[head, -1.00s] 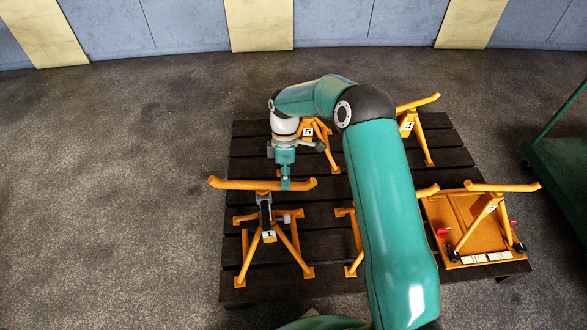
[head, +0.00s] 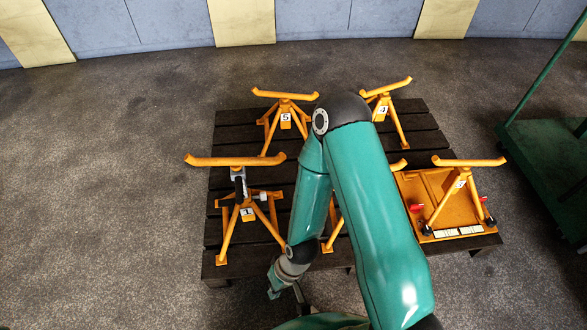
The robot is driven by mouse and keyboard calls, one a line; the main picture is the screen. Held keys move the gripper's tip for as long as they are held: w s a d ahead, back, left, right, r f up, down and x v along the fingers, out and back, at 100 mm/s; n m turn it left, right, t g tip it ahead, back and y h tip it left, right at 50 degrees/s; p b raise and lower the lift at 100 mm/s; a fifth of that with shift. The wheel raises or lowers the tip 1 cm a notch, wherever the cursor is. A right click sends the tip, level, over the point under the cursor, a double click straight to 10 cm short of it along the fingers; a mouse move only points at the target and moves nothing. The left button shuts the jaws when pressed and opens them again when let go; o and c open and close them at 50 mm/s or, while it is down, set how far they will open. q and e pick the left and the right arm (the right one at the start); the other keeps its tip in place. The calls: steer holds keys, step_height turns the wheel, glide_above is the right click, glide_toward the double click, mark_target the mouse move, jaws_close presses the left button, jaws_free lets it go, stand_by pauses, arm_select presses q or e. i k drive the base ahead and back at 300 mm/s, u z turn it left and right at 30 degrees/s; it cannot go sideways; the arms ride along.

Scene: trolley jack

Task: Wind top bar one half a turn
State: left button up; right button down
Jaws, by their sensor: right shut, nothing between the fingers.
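Stand one, an orange jack stand with label 1 (head: 247,213), stands at the left front of the dark slatted pallet. Its orange top bar (head: 235,161) lies nearly level across the picture, ends turned up slightly, on a grey and black upright (head: 239,188). My right gripper (head: 273,293) is low, in front of the pallet's front edge, below and right of stand one. It is shut, empty and apart from the bar; its fingers show small. My left gripper is out of view.
Stand 5 (head: 285,118) and stand 4 (head: 382,112) stand at the back of the pallet (head: 225,262). Another stand is mostly hidden behind my right arm. A stand (head: 459,188) rises by an orange tray (head: 408,183) at right. A green trolley (head: 545,150) stands further right.

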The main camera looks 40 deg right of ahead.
mark_target(236, 164)
steer(key=z, duration=1.25)
steer(key=k, duration=0.95)
steer(key=u, duration=0.7)
steer(key=i, duration=1)
steer(key=u, duration=0.05)
